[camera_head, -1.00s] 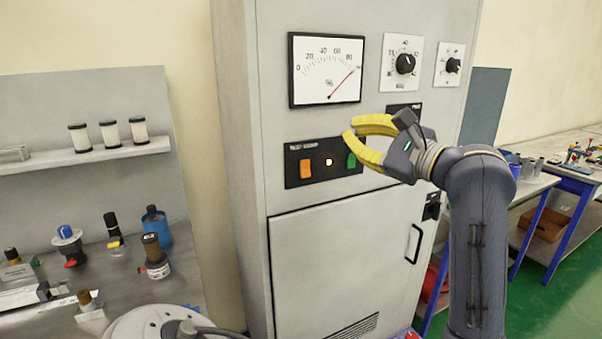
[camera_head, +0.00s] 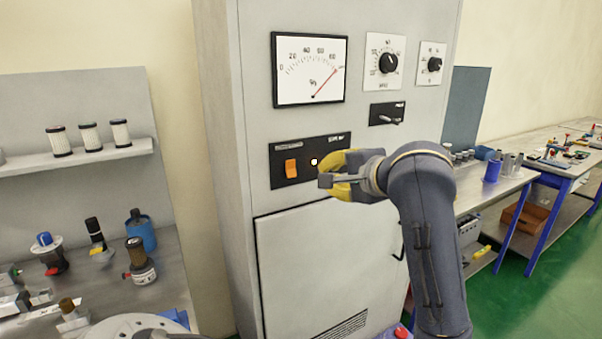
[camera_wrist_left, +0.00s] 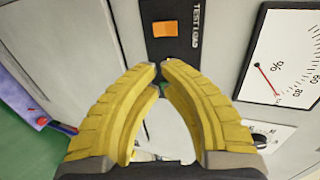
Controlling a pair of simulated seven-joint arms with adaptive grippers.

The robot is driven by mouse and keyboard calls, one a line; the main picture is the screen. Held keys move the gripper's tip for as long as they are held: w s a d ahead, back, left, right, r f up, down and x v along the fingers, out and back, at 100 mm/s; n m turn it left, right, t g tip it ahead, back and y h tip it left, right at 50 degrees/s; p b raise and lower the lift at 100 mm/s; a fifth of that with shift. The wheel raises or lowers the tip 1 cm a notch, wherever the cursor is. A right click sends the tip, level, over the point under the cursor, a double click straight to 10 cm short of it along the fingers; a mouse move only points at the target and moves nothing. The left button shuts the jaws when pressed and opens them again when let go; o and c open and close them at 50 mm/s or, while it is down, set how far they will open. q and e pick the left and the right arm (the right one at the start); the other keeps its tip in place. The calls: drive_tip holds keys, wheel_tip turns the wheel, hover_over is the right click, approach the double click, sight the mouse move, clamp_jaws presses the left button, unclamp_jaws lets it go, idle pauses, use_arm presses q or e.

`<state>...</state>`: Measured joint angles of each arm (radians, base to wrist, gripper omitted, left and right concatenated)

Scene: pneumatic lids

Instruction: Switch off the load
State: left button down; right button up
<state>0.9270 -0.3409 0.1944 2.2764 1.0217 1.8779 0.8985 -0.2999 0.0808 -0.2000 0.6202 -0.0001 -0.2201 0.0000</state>
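A grey cabinet (camera_head: 222,150) carries a black switch panel (camera_head: 280,152) with an orange switch (camera_head: 291,169) and a small bright white lamp (camera_head: 314,162). The panel's right part is hidden behind my left gripper (camera_head: 325,178), which is in front of it with its yellow fingers. In the left wrist view the gripper's fingertips (camera_wrist_left: 160,66) nearly meet, with nothing seen held. Just beyond them are the orange switch (camera_wrist_left: 165,29) and the words TEST LOAD. The meter (camera_head: 309,70) has its red needle toward the upper right, near the scale's high end. My right gripper is not in view.
Two dial knobs (camera_head: 388,64) (camera_head: 434,65) and a small lever switch (camera_head: 388,116) sit above and right of the panel. A cabinet door (camera_head: 320,265) is below. A parts bench (camera_head: 110,290) stands left, another (camera_head: 510,185) right.

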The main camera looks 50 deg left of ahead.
sight(299, 174)
use_arm(q)
drive_tip(key=x, duration=1.4)
drive_tip(key=shift+s+a, duration=0.1)
drive_tip(key=shift+a+f+y, duration=0.2)
drive_tip(key=shift+a+y, duration=0.1)
drive_tip(key=shift+y, duration=0.3)
drive_tip(key=shift+a+f+y, duration=0.1)
drive_tip(key=shift+f+y, duration=0.05)
drive_tip(key=shift+y, duration=0.55)
drive_tip(key=shift+f+t, duration=0.1)
drive_tip(key=shift+t, duration=0.2)
drive_tip(key=v, duration=1.4)
drive_tip(key=shift+f, duration=0.2)
